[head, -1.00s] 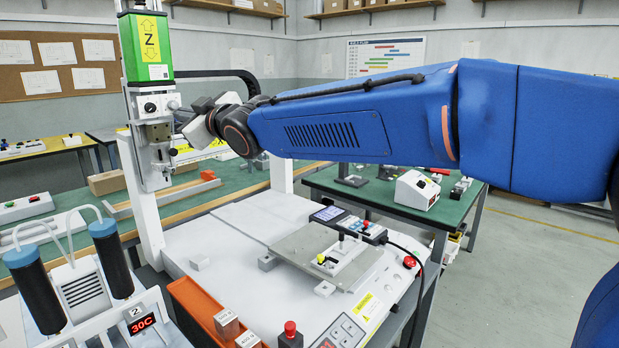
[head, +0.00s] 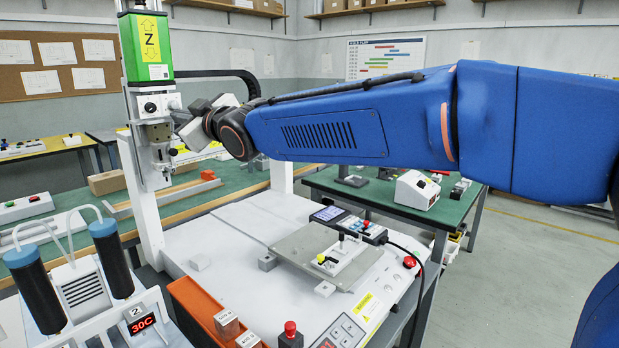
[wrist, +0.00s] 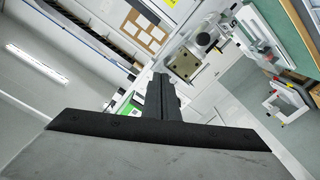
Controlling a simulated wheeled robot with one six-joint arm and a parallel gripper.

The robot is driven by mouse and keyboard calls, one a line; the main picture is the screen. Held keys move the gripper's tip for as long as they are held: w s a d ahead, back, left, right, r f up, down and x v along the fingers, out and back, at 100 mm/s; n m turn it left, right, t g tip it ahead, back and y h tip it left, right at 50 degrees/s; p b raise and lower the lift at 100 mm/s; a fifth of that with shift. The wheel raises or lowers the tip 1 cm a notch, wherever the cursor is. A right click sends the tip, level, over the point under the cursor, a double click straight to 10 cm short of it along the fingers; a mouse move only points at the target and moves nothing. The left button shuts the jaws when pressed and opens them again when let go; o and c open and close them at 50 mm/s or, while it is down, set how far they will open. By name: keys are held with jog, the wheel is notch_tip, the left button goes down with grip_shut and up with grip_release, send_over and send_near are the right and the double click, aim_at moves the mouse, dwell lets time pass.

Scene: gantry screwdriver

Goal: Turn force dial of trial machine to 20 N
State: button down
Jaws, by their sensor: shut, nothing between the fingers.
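The trial machine is a white upright unit with a green Z-marked housing (head: 147,48) at the left of the head view. The force dial seems to be the round black knob (head: 150,107) on its white front, below the green housing. It also shows in the wrist view as a dark round knob (wrist: 203,39). Its scale and setting are too small to read. My gripper (head: 178,117) is close to the right of the dial; contact cannot be told. In the wrist view my gripper (wrist: 165,82) is shut and empty, its tips below and left of the knob.
A metal block (head: 157,132) sits on the unit below the dial, close to my gripper. A white machine bed (head: 215,235) with a fixture plate (head: 295,247) lies below. An orange tray (head: 195,300) and a dual-cylinder heater unit (head: 105,325) stand in front.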

jog(key=shift+s+f, duration=0.1)
jog(key=shift+f, duration=0.1)
jog(key=shift+v, duration=2.95)
jog(key=shift+f, duration=0.1)
jog(key=w+a+r, duration=0.1)
jog(key=w+a, duration=0.2)
jog(key=w, duration=0.2)
jog(key=shift+a+r, duration=0.15)
jog(key=shift+a, duration=0.05)
jog(key=shift+a+r, duration=0.1)
jog(key=shift+r, duration=0.05)
jog(key=shift+s+a+f, duration=0.1)
jog(key=shift+s+f, duration=0.05)
jog(key=shift+f, duration=0.2)
